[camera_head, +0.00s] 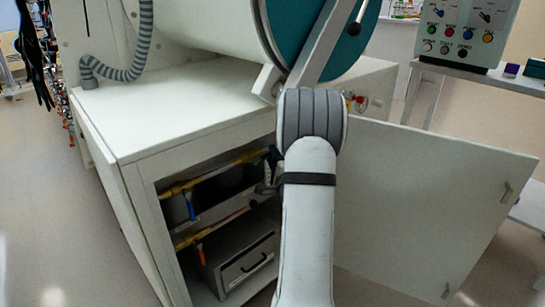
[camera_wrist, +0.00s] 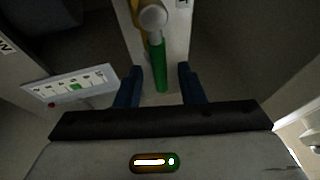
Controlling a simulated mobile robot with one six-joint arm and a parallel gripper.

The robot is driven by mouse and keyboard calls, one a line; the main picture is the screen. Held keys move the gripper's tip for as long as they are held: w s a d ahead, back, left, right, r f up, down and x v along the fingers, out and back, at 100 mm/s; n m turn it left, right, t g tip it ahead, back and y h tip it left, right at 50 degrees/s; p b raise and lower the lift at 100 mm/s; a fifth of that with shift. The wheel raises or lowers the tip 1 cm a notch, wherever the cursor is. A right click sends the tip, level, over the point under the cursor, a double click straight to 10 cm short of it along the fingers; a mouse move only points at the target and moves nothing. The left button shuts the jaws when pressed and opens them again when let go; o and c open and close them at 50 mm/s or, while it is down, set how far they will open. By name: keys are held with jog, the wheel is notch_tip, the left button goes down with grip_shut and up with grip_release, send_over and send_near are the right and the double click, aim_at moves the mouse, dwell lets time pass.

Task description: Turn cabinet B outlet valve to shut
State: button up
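In the wrist view a green valve handle (camera_wrist: 158,65) hangs from a round grey hub (camera_wrist: 152,17) beside a yellow pipe (camera_wrist: 136,12). My gripper (camera_wrist: 160,80) is open, its two blue fingers on either side of the handle, with a gap visible on each side. In the head view the open cabinet (camera_head: 190,125) holds yellow piping (camera_head: 205,180) with a blue handle (camera_head: 191,208) and an orange handle (camera_head: 201,254). My arm hides the green handle there. I cannot read a cabinet letter.
The cabinet door (camera_head: 430,200) stands open to the right of my arm. A grey drawer box (camera_head: 240,262) sits inside, low down. In the wrist view a white panel (camera_wrist: 75,88) with small labels is at left. A control box (camera_head: 465,30) stands at upper right.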

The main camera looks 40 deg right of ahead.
jog(key=shift+x, duration=0.85)
jog(key=shift+c, duration=0.4)
grip_shut()
